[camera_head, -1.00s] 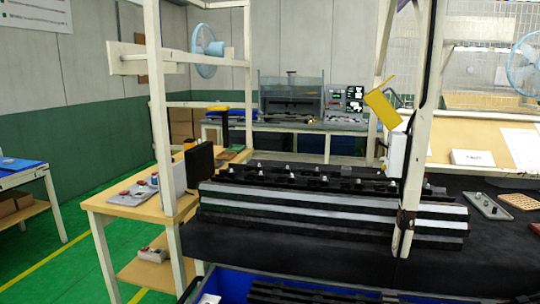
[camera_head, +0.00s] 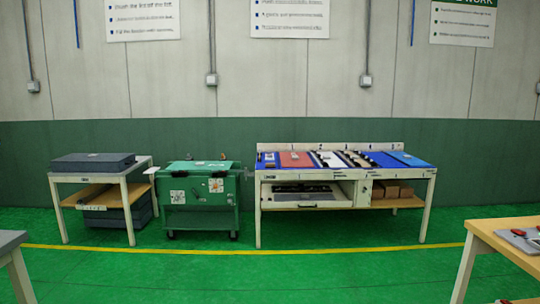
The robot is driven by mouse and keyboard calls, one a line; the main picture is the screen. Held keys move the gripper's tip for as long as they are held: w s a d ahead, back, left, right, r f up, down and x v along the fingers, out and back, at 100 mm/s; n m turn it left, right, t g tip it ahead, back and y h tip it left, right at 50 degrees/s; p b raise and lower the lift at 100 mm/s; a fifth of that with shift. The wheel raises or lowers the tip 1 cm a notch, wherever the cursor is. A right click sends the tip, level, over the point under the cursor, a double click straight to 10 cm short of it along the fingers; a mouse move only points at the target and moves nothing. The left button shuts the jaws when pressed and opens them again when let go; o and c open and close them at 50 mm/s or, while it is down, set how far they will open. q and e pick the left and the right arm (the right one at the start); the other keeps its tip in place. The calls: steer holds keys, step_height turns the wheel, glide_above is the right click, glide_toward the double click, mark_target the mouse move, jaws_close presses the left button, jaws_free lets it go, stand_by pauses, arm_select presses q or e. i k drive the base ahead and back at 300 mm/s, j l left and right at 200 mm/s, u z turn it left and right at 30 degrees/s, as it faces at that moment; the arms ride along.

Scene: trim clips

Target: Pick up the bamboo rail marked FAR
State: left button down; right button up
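I cannot make out a bamboo rail marked FAR in the head view. A long workbench (camera_head: 345,174) against the far wall has a blue top carrying several flat items, including a reddish panel (camera_head: 295,159) and dark strips, too small to identify. Neither of my grippers shows in the head view.
A green wheeled cabinet (camera_head: 200,203) stands left of the workbench. Left of it is a table with a dark grey case (camera_head: 93,163). Table corners show at the lower left (camera_head: 10,240) and lower right (camera_head: 500,236). The green floor (camera_head: 270,280) between is clear.

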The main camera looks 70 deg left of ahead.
mark_target(362, 156)
steer(key=u, duration=1.7)
steer(key=i+j+u, duration=0.1)
steer(key=i+j, duration=0.2)
steer(key=i, duration=0.2)
steer(key=i+j, duration=0.25)
steer(key=i, duration=0.15)
steer(key=i+j, duration=0.2)
steer(key=i, duration=0.25)
steer(key=i+j+u, duration=0.1)
steer(key=i+j, duration=0.15)
steer(key=i, duration=0.15)
steer(key=i+l+z, duration=0.35)
steer(key=i, duration=0.85)
steer(key=i+j+z, duration=0.1)
steer(key=i+z, duration=0.2)
steer(key=i, duration=0.9)
